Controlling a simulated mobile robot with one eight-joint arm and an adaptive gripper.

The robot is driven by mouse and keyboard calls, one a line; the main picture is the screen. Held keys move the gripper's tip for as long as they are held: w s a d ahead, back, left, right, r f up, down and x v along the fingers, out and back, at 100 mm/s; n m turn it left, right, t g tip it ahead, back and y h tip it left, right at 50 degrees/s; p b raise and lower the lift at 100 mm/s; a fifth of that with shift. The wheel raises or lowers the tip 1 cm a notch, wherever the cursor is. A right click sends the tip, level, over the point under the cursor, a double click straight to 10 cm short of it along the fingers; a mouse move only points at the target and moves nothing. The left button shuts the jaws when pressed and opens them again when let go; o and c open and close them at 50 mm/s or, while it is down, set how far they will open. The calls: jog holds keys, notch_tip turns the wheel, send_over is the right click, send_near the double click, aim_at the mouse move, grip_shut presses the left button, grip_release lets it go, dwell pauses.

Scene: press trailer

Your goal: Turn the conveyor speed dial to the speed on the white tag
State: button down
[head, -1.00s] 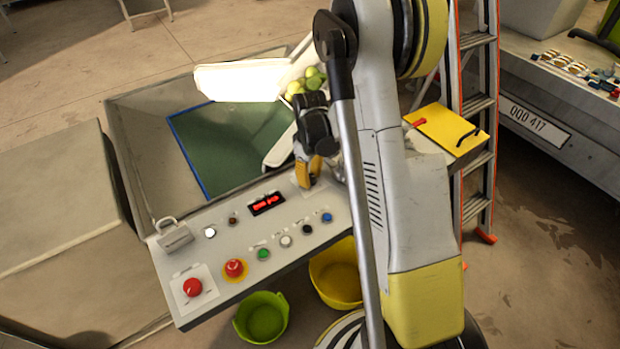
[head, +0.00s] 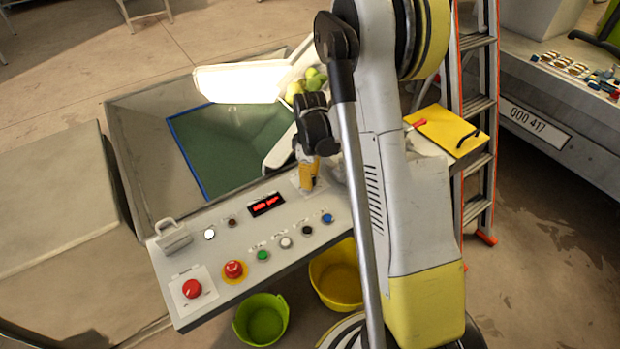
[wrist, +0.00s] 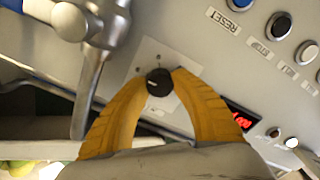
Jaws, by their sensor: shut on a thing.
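The speed dial (wrist: 159,82) is a small round black knob with a pale mark, on a white plate (wrist: 148,52) of the control panel. My gripper (wrist: 160,80) points down at the panel, its two yellow fingers shut on the dial from both sides. In the head view my gripper (head: 309,180) stands at the panel's upper right, and its fingers hide the dial. The red display (head: 266,204) is lit beside it, also partly in the wrist view (wrist: 240,121), but its digits are too small to read surely. I cannot make out a white speed tag.
The grey panel (head: 225,292) also carries a red mushroom button (head: 234,269), a red knob (head: 192,288), several coloured buttons and a padlock-like grey piece (head: 173,236). In the wrist view a metal lever or pipe (wrist: 90,90) stands close left of my fingers. Green and yellow buckets sit below.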

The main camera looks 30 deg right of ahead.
jog(key=c, duration=1)
grip_release()
notch_tip(320, 180, up, 12)
